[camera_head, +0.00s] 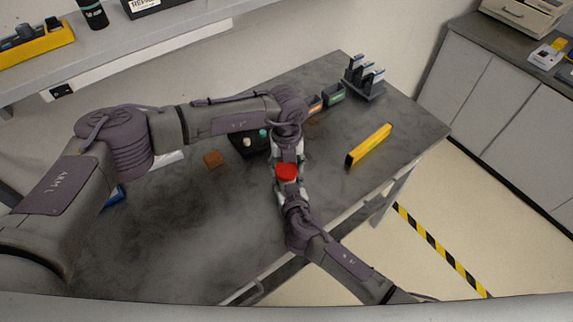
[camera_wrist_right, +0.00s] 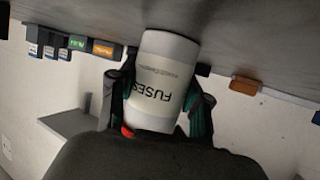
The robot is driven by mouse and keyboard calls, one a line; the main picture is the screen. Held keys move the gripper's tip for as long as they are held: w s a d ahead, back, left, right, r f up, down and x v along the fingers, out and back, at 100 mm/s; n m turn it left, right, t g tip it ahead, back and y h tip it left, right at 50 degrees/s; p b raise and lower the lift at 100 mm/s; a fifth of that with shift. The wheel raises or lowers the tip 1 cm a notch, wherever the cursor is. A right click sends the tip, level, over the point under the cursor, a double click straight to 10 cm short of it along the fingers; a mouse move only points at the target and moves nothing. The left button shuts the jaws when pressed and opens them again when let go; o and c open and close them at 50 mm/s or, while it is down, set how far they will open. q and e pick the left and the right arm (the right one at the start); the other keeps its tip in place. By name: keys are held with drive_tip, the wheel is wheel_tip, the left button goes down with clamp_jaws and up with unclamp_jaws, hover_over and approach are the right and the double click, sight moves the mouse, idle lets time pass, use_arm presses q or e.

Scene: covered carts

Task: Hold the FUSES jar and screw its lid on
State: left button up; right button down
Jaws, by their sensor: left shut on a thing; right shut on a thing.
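The white FUSES jar (camera_wrist_right: 163,85) shows upside down in the right wrist view, its label facing the camera. My right gripper (camera_wrist_right: 165,100) has a finger on each side of the jar and is shut on it. In the head view the red lid (camera_head: 287,172) sits between my left gripper (camera_head: 287,164) and my right gripper (camera_head: 287,190). The left gripper is shut on the lid. The jar is hidden in the head view. Only a sliver of red (camera_wrist_right: 127,131) shows beside the jar in the wrist view. How far the lid is seated cannot be seen.
A dark worktable (camera_head: 190,240) lies under both arms. A yellow bar (camera_head: 369,145) lies to the right. A dark rack (camera_head: 364,78) and small bins (camera_head: 333,95) stand at the back. A brown block (camera_head: 212,158) lies left of the grippers. The front left of the table is clear.

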use_arm(q)
drive_tip(key=m, duration=1.3)
drive_tip(key=shift+m, duration=0.4)
drive_tip(key=m, duration=0.6)
drive_tip(key=shift+m, duration=0.3)
drive_tip(key=m, duration=0.5)
drive_tip(key=shift+m, duration=0.3)
drive_tip(key=o, duration=1.3)
drive_tip(key=shift+r, duration=2.2)
